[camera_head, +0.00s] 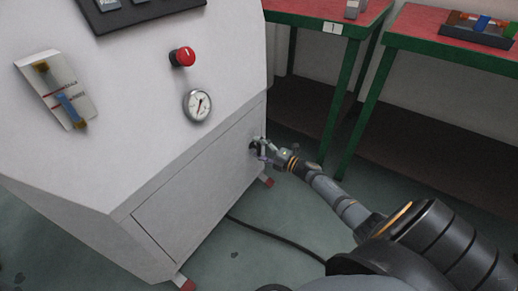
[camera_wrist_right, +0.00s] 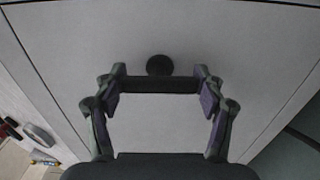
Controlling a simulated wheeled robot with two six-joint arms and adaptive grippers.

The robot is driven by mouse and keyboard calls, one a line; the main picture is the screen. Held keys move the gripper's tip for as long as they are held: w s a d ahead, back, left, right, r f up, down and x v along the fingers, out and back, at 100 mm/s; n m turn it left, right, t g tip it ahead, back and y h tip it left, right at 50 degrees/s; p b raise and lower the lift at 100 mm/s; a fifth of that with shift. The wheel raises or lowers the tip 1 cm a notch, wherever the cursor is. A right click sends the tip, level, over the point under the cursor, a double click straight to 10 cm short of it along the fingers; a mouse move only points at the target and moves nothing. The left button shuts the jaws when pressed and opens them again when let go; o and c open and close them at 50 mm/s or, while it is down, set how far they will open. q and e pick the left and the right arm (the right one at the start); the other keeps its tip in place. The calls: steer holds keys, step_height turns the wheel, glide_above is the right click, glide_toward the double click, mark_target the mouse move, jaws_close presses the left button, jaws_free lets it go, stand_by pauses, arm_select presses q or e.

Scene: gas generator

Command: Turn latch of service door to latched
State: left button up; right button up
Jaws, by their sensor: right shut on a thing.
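The service door (camera_head: 200,190) is the grey lower panel of the white generator cabinet, and it lies flush in its frame. Its dark latch (camera_head: 254,147) is near the door's right end, partly hidden by my right gripper (camera_head: 262,148). In the right wrist view, a dark bar of the latch (camera_wrist_right: 160,86) spans between the two fingertips, with a round black part (camera_wrist_right: 159,65) just beyond it on the door. My right gripper (camera_wrist_right: 160,92) is shut on the latch. The exact latch angle is hard to read. My left gripper is not in view.
Above the door are a pressure gauge (camera_head: 198,105), a red knob (camera_head: 183,56) and a level indicator (camera_head: 58,92). Green-framed tables with red tops (camera_head: 415,25) stand at the back right. A black cable (camera_head: 270,231) lies on the floor.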

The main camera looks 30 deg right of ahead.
steer(key=o, duration=1.7)
steer(key=v, duration=1.2)
